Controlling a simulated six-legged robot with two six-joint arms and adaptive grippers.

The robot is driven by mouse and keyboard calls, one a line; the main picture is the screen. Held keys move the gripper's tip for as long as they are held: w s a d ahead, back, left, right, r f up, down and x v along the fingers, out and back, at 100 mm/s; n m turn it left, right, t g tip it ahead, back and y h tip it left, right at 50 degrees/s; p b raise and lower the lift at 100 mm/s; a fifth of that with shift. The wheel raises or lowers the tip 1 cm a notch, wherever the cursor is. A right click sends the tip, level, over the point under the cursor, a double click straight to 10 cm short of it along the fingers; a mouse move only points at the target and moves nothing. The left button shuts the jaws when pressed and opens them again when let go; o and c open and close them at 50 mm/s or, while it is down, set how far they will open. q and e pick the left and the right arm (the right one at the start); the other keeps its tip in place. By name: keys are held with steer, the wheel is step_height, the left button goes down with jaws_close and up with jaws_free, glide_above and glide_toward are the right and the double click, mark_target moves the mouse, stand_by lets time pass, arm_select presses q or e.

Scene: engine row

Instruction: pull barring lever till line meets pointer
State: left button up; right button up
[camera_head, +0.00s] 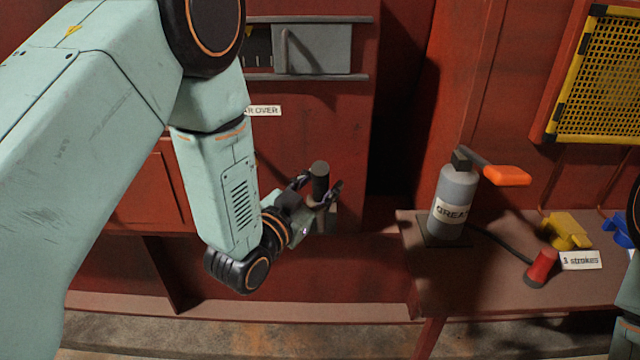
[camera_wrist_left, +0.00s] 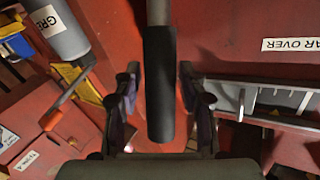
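The barring lever (camera_head: 320,182) has a black cylindrical grip and stands out from the red engine side. In the left wrist view its grip (camera_wrist_left: 160,85) and grey shaft run down the middle of the picture. My left gripper (camera_head: 318,190) has its fingers on either side of the grip. In the left wrist view the fingers (camera_wrist_left: 160,92) show a gap on both sides of the grip, so they are open around it. A dark window with pale marks (camera_head: 259,46) is partly hidden by my left arm. I cannot make out the line or pointer. My right gripper is not in view.
A grey sliding cover (camera_head: 318,49) sits between rails beside the window. A label ending in "OVER" (camera_head: 264,111) is below. On the right, a bench (camera_head: 468,285) carries a grease bottle (camera_head: 454,200) with an orange-handled lever (camera_head: 507,175), a red nozzle (camera_head: 541,267) and a yellow part (camera_head: 566,231).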

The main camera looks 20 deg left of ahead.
arm_select(q)
jaws_close()
steer(key=shift+w+r, duration=0.1)
stand_by(0.4)
steer(key=shift+w+a+r+g+p, duration=0.3)
steer(key=shift+w+r+p, duration=0.3)
steer(key=shift+p, duration=0.35)
steer(key=w+a+r+n+g+p, duration=0.2)
steer(key=w+a+g+p, duration=0.1)
steer(key=w+p, duration=0.5)
steer(key=shift+w+n+g, duration=0.3)
steer(key=shift+w+g, duration=0.3)
steer(key=shift+w, duration=0.6)
steer(key=shift+r, duration=0.15)
